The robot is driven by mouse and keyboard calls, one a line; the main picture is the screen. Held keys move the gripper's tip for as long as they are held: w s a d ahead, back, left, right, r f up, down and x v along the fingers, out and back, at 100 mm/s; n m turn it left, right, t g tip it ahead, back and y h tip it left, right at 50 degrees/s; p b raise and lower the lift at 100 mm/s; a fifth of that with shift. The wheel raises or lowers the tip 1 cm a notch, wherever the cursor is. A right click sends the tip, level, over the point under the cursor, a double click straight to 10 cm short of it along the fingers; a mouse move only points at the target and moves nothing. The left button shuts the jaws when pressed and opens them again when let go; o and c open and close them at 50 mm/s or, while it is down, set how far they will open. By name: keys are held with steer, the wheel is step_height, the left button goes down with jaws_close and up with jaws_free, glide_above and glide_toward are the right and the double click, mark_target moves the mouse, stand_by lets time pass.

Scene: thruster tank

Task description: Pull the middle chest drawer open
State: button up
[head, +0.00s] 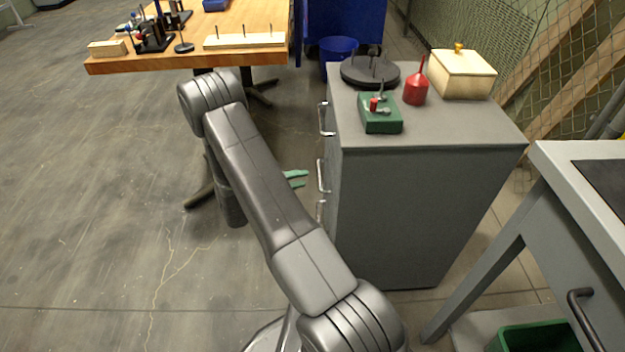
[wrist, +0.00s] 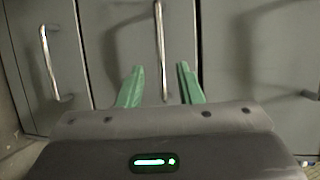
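The grey chest (head: 415,205) stands at the right of the head view, with its drawer fronts facing left. The middle drawer's handle (head: 322,175) is a vertical-looking metal bar in the head view. It also shows as the central bar in the wrist view (wrist: 161,45). My gripper (head: 305,178) has green fingers and is open and empty. Its fingertips (wrist: 160,67) lie on either side of the handle bar in the wrist view. In the head view they appear a little short of the handle. The drawers look shut; my arm partly hides the lower front.
Another handle (head: 326,118) is above and one (head: 320,210) is below. On the chest top are a green block (head: 380,118), red oil can (head: 416,88), dark round stand (head: 368,74) and cream box (head: 463,75). A wooden table (head: 190,55) stands behind; floor at left is clear.

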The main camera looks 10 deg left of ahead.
steer(key=b+x, duration=0.1)
steer(key=x, duration=0.4)
jaws_close()
